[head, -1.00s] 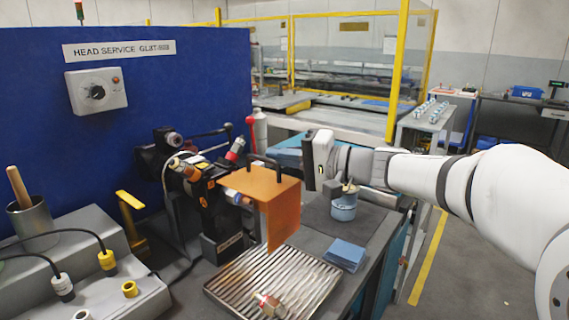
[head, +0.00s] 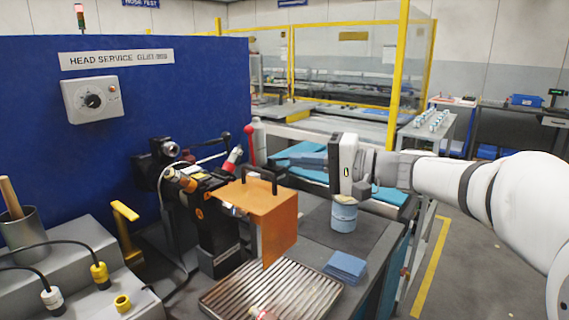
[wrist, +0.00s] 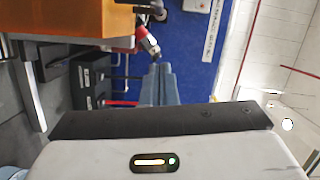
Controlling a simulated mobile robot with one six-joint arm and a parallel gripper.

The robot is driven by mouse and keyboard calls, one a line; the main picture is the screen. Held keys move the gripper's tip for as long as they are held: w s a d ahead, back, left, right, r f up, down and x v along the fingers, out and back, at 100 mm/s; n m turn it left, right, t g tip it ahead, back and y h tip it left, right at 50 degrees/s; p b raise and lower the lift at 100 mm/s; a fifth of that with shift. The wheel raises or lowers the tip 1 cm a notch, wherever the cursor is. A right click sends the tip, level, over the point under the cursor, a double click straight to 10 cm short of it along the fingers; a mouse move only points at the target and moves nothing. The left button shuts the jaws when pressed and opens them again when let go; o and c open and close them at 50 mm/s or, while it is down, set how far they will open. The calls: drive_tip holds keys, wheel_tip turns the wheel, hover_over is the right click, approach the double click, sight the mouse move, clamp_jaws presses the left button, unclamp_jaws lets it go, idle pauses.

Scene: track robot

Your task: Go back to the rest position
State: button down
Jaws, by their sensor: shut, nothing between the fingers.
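My gripper (head: 296,159) is in the air above the bench, left of my white wrist, with its fingers pointing left. In the wrist view the two grey-blue fingers (wrist: 158,84) lie side by side, shut and empty. The orange cover (head: 262,215) on the black fixture stands to the left and nearer the camera. A blue can (head: 343,215) stands on the bench below my wrist, apart from it.
A ribbed tray (head: 268,290) and blue cloths (head: 345,266) lie on the bench. The blue panel (head: 150,100) rises behind the fixture. A red-knobbed lever (head: 249,150) stands left of the fingers. The air above the bench at right is open around my arm.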

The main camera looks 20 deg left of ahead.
drive_tip(key=s+d+f+h+p, duration=0.4)
drive_tip(key=s+d+h, duration=0.1)
drive_tip(key=d, duration=0.6)
drive_tip(key=s+d+f+m+t+h+p, duration=0.1)
drive_tip(key=s+d+f+h+p, duration=0.3)
drive_tip(key=s+d, duration=0.4)
drive_tip(key=s+d+f+m+t+h+p, duration=0.1)
drive_tip(key=s+d+f+h+p, duration=0.3)
drive_tip(key=d+h, duration=0.4)
drive_tip(key=s+d+f, duration=0.1)
drive_tip(key=s+d, duration=0.1)
drive_tip(key=d, duration=0.5)
drive_tip(key=shift+s+d+f, duration=0.25)
drive_tip(key=shift+s+f, duration=0.05)
drive_tip(key=shift+s, duration=0.1)
